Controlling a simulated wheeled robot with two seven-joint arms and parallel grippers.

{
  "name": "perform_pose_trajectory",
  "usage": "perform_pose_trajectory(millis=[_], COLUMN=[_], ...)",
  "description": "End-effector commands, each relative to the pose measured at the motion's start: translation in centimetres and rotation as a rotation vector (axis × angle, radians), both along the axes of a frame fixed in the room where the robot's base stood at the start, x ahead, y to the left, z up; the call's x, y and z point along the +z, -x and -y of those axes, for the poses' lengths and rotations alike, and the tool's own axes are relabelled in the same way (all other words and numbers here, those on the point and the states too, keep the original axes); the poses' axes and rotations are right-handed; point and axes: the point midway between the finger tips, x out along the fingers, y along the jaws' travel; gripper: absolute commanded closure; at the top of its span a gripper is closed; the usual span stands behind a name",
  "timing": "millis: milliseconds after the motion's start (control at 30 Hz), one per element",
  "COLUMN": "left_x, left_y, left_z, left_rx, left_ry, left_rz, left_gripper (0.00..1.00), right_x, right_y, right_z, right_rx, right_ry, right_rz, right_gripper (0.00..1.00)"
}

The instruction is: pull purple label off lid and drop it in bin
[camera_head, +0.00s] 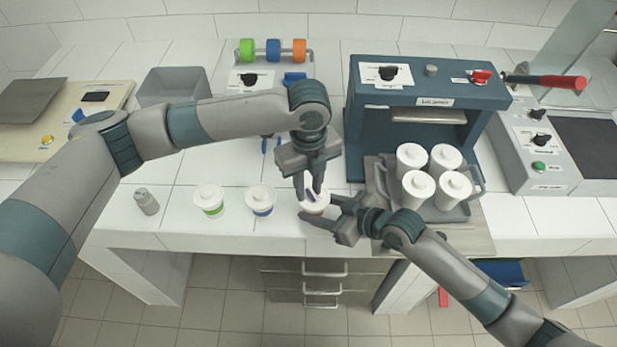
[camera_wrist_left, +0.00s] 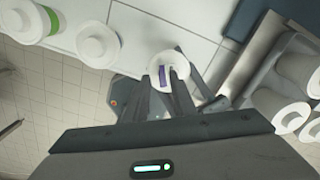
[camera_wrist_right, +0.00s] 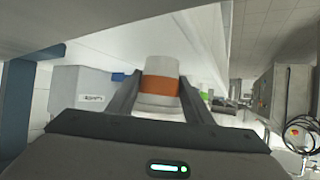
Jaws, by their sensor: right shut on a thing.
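A white lidded cup with an orange band (camera_wrist_right: 160,88) stands at the counter's front edge; in the head view its lid (camera_head: 322,208) is partly hidden by my grippers. The purple label (camera_wrist_left: 163,77) is a small strip on the white lid, and it also shows in the head view (camera_head: 311,196). My right gripper (camera_head: 326,213) is shut on the cup, one finger on each side. My left gripper (camera_head: 309,190) points down just over the lid, its fingers a little apart around the label. I cannot tell whether they touch it. The grey open bin (camera_head: 173,88) stands at the back left.
Two more lidded cups, one with a green band (camera_head: 209,201) and one with a blue band (camera_head: 260,201), stand to the left, beside a small grey bottle (camera_head: 147,201). A tray (camera_head: 462,215) of several white cups sits at the right before a blue machine (camera_head: 362,120).

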Motion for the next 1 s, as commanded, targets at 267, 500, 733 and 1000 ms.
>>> perform_pose_trajectory(millis=[267, 500, 733, 1000], left_x=[-0.24, -0.21, -0.20, -0.19], left_y=[-0.01, -0.01, -0.02, -0.03], left_z=[0.03, 0.03, 0.02, 0.02], left_rx=[0.000, 0.000, 0.000, 0.000], left_ry=[0.001, 0.001, 0.000, 0.000], left_rz=[0.000, 0.000, 0.001, 0.001], left_gripper=[0.76, 1.00, 1.00, 1.00], right_x=[0.03, 0.03, 0.03, 0.03], right_y=[-0.02, -0.02, -0.02, -0.01], right_z=[-0.01, -0.01, -0.01, 0.00], right_rx=[0.000, 0.000, 0.000, 0.000], right_ry=[0.000, -0.001, -0.001, 0.000], right_rz=[0.000, 0.001, 0.001, 0.000], right_gripper=[0.67, 0.67, 0.67, 0.67])
